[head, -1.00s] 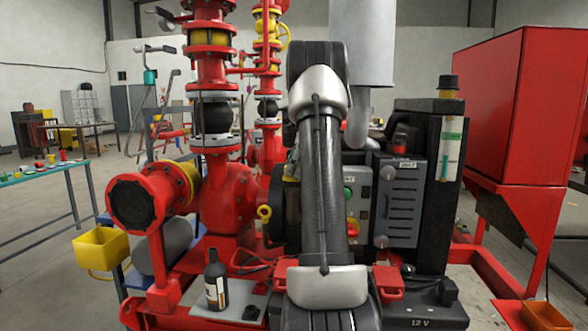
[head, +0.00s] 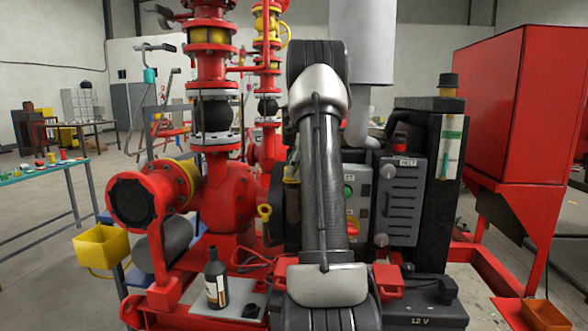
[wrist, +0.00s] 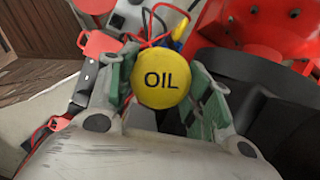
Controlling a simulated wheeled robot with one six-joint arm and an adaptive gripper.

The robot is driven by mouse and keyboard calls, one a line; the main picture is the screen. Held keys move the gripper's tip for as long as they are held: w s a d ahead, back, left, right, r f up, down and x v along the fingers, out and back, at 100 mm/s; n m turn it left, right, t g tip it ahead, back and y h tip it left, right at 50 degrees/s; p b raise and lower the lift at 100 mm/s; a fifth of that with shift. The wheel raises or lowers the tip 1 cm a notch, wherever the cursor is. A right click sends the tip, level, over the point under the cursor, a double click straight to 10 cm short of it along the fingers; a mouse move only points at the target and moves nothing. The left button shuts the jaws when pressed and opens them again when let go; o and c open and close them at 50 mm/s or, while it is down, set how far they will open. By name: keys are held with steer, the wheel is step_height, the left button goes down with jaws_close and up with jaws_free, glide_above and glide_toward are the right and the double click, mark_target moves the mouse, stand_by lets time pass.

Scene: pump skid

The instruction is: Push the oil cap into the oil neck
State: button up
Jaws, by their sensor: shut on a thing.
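The yellow oil cap (wrist: 162,81), marked OIL in black, faces the wrist camera. My gripper (wrist: 160,100) is shut on it, with a green-and-grey finger on each side of the cap. The oil neck cannot be made out in either view. Whether the cap touches anything beyond the fingers is hidden. In the head view my own arm runs up the middle of the picture and hides my gripper and the cap.
A red pump (head: 225,195) with a flanged inlet stands left of my arm. A grey control box (head: 399,200) and a black tank (head: 440,190) stand to the right. A dark bottle (head: 216,285) stands at the front left. Red and blue wires (wrist: 155,25) run beyond the cap.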

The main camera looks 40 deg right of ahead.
steer(key=shift+f, duration=1.15)
steer(key=o, duration=1.2)
step_height(320, 180, up, 10)
steer(key=shift+r, duration=0.1)
